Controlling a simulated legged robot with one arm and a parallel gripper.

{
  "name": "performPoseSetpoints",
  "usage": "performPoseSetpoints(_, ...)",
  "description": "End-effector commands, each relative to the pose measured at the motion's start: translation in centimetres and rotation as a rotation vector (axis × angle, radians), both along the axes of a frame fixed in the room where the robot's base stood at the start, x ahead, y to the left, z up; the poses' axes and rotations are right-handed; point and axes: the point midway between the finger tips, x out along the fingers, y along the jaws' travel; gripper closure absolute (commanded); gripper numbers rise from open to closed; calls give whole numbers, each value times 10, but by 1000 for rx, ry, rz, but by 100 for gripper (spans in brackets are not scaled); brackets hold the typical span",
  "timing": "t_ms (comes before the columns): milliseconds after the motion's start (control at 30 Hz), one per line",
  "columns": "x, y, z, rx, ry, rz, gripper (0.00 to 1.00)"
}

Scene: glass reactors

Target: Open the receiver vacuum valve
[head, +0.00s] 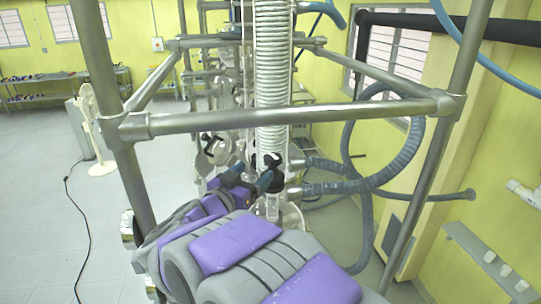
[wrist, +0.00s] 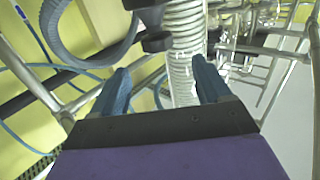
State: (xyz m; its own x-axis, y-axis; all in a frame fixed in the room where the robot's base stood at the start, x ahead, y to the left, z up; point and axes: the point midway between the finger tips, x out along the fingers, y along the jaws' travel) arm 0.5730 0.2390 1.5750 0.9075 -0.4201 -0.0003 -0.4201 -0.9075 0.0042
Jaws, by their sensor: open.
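My gripper (head: 250,176) is in front of the glass reactor in the head view, among its fittings. In the wrist view my gripper (wrist: 160,70) is open, with its two blue fingers wide apart and nothing held. A dark round knob (wrist: 157,40), likely the valve handle, lies just beyond the fingertips, roughly between them. Another dark part (wrist: 145,4) is at the top edge. In the head view a black handle (head: 272,160) sits right at the fingertips; whether they touch cannot be told. My arm hides the lower fittings.
A steel frame's crossbar (head: 290,116) runs in front of the white coiled condenser (head: 272,60). A grey hose (head: 405,155) loops at right. A second black handle (head: 212,144) is further left. A white fan (head: 92,125) stands on open floor at left.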

Motion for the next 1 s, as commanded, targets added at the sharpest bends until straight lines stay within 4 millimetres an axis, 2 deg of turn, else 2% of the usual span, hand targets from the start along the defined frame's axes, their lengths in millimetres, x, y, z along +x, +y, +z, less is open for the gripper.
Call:
performPoseSetpoints(300,57,-27,1,0,-2,-7,23)
performPoseSetpoints(500,81,-35,0,-1,0,-2,23)
performPoseSetpoints(700,90,-40,0,0,-1,-1,23)
performPoseSetpoints(967,91,-42,1,0,-1,-1,23)
performPoseSetpoints(1000,91,-42,0,0,-1,-1,26)
